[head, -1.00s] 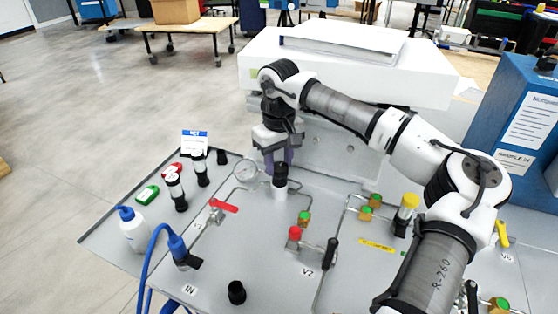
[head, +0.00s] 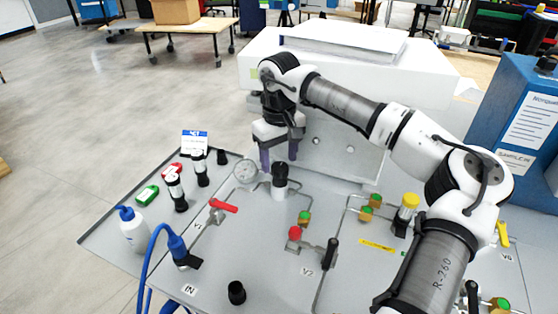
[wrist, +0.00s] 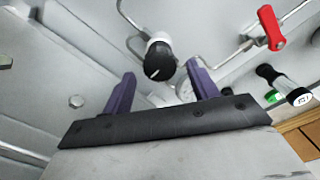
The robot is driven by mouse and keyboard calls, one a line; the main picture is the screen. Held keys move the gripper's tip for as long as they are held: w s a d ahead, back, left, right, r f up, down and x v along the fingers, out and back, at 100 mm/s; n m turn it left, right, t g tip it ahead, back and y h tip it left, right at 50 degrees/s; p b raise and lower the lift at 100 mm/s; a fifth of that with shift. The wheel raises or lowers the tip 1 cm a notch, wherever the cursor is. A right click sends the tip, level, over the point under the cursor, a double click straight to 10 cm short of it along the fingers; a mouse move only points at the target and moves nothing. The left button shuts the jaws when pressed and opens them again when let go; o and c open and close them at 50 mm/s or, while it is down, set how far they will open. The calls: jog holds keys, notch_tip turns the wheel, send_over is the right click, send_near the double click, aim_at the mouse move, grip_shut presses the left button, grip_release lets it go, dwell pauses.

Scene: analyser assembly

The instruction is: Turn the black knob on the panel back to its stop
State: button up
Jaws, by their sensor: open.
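The black knob (head: 280,172) tops a white cylinder standing upright on the grey panel (head: 330,200). In the wrist view the knob (wrist: 160,61) shows a thin white line across its black top. My gripper (head: 279,160) is open and empty, with two purple fingers pointing down. In the head view it hangs just above and behind the knob. In the wrist view its fingertips (wrist: 161,68) lie to either side of the knob, with clear gaps; I see no contact.
A round gauge (head: 246,171) stands close left of the knob, and a red-handled valve (head: 223,205) is farther left. A white housing (head: 350,75) rises behind my gripper.

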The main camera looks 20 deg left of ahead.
aim_at(279, 165)
notch_tip(279, 165, up, 13)
jog(key=shift+f+b, duration=0.2)
jog(key=shift+b, duration=0.15)
